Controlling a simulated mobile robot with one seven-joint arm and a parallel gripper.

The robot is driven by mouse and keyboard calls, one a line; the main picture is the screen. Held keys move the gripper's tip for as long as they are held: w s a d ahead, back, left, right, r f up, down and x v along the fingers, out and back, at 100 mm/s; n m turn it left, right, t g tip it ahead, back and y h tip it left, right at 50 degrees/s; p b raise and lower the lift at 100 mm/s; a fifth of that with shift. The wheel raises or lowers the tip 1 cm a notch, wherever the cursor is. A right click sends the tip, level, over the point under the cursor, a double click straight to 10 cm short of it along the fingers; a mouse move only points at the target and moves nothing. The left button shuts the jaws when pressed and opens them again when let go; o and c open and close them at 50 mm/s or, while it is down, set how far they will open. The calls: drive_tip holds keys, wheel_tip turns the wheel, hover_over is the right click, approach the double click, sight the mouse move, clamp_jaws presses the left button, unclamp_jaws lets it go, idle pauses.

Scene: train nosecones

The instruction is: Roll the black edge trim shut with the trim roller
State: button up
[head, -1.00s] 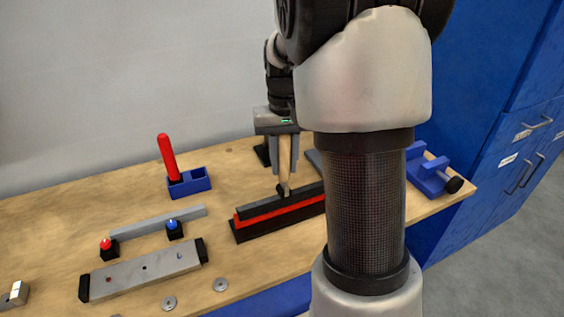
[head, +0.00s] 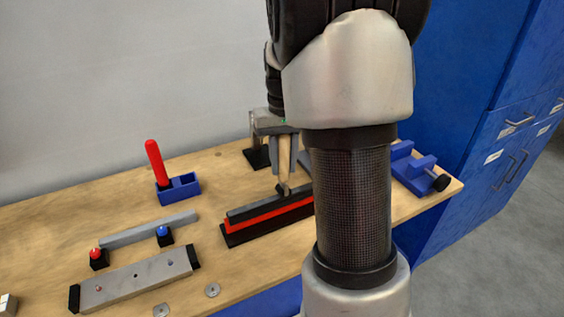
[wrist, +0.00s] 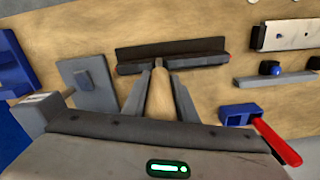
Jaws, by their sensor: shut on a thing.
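My gripper (head: 284,168) is shut on the wooden handle of the trim roller (head: 285,153) and points down. The roller's dark head is at the top of the black edge trim (head: 248,210); I cannot tell whether it is pressing. The trim is a long dark strip lying along a red strip (head: 262,218) on a black base (head: 236,237). My own arm hides its right end in the head view. In the wrist view, the handle (wrist: 159,97) sits between the two fingers, and the trim (wrist: 170,47) runs across beyond them.
A blue holder (head: 184,187) with a red-handled tool (head: 155,162) stands at the back left. A grey bar (head: 150,229), red and blue buttons and a long metal block (head: 135,283) lie at front left. A blue clamp (head: 418,172) is at the right edge.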

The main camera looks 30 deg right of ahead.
drive_tip(key=shift+d, duration=1.4)
drive_tip(key=shift+d, duration=0.1)
drive_tip(key=shift+d+p, duration=0.45)
drive_tip(key=shift+d, duration=0.9)
drive_tip(key=shift+d, duration=0.1)
drive_tip(key=shift+d, duration=1.3)
drive_tip(key=shift+p, duration=0.35)
drive_tip(key=shift+r+p, duration=1.85)
drive_tip(key=shift+r, duration=0.65)
